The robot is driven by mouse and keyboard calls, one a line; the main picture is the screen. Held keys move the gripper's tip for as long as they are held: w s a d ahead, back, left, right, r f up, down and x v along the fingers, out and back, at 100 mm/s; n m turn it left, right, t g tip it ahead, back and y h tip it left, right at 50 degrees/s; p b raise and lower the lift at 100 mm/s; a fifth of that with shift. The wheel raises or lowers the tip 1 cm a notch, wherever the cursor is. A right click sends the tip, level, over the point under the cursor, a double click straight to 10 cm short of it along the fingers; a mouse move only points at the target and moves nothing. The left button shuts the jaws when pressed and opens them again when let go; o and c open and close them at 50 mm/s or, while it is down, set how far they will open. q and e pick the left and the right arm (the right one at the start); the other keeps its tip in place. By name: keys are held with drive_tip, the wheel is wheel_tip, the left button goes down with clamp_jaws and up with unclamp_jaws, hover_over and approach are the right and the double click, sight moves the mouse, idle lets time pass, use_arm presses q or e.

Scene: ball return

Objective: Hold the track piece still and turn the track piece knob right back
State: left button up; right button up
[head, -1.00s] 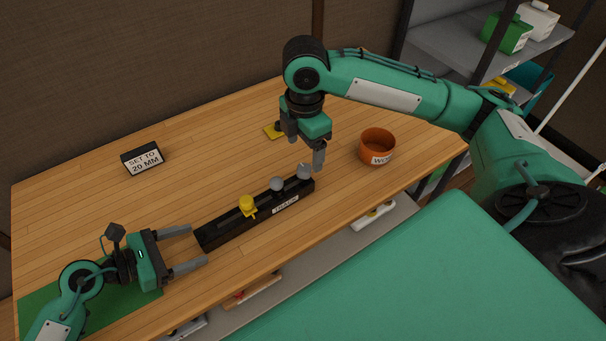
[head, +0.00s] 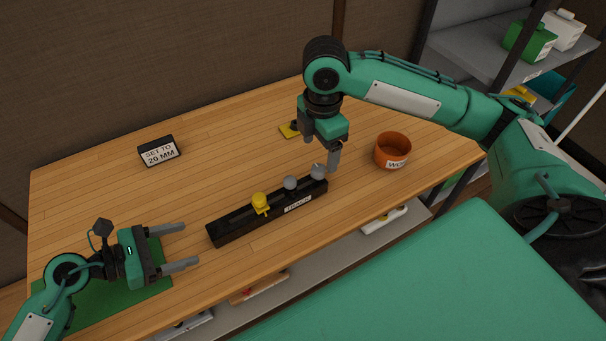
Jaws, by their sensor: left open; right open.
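The black track piece (head: 235,224), labelled TRACK, lies on the table at a slant. A yellow part (head: 260,203) sits on its middle. A grey rounded piece (head: 290,183) and another grey rounded piece (head: 318,171) stand toward its right end; I cannot tell which is the knob. My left gripper (head: 191,246) is open and empty, its fingers pointing at the track's left end, short of it. My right gripper (head: 322,157) is open, pointing down above the track's right end. One finger is close to the end grey piece; contact is unclear.
A sign (head: 159,151) reads SET TO 20 MM at the back left. An orange bowl (head: 392,150) stands right of my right gripper. A yellow item (head: 289,130) lies behind it. A green mat (head: 110,297) lies under my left arm.

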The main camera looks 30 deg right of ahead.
use_arm(q)
drive_tip(key=shift+o, duration=0.2)
drive_tip(key=o, duration=0.5)
